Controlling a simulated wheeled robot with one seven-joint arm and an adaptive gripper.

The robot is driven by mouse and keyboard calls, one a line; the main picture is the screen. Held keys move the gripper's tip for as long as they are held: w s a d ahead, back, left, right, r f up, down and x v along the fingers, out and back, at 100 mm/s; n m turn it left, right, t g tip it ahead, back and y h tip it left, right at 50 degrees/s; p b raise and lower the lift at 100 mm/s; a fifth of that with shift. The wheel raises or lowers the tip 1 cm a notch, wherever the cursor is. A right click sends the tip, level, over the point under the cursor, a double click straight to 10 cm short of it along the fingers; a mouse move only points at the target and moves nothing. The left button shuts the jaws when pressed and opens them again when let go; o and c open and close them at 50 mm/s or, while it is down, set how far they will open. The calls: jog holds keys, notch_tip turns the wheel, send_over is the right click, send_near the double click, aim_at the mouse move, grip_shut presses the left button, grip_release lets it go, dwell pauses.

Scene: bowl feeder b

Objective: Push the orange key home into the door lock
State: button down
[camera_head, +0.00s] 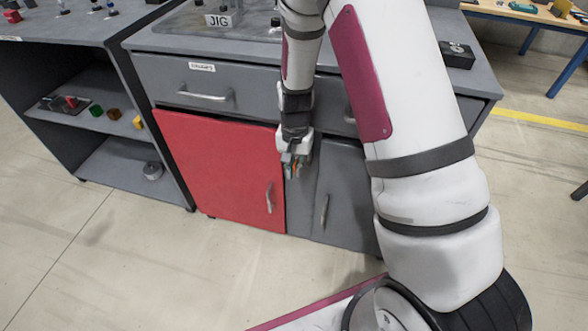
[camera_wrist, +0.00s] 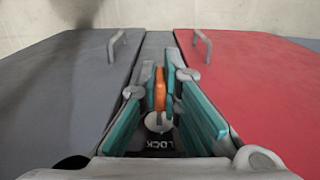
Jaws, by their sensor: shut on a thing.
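The orange key (camera_wrist: 160,90) stands between the teal finger pads of my gripper (camera_wrist: 157,98) in the wrist view. My gripper is shut on it. In the head view my gripper (camera_head: 294,166) hangs in front of the cabinet, between the red door (camera_head: 225,165) and the grey door (camera_head: 345,195). The lock is hidden there.
Bar handles stand out from the red door (camera_head: 268,198) and the grey door (camera_head: 324,209), one on each side of my gripper. A drawer (camera_head: 245,92) is above. An open shelf unit (camera_head: 100,120) stands at left. The floor in front is clear.

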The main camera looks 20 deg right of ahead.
aim_at(296, 161)
jog(key=shift+w+d, duration=0.4)
jog(key=shift+w, duration=0.15)
jog(key=c, duration=1.7)
grip_release()
notch_tip(296, 161, up, 12)
jog(key=shift+r, duration=0.1)
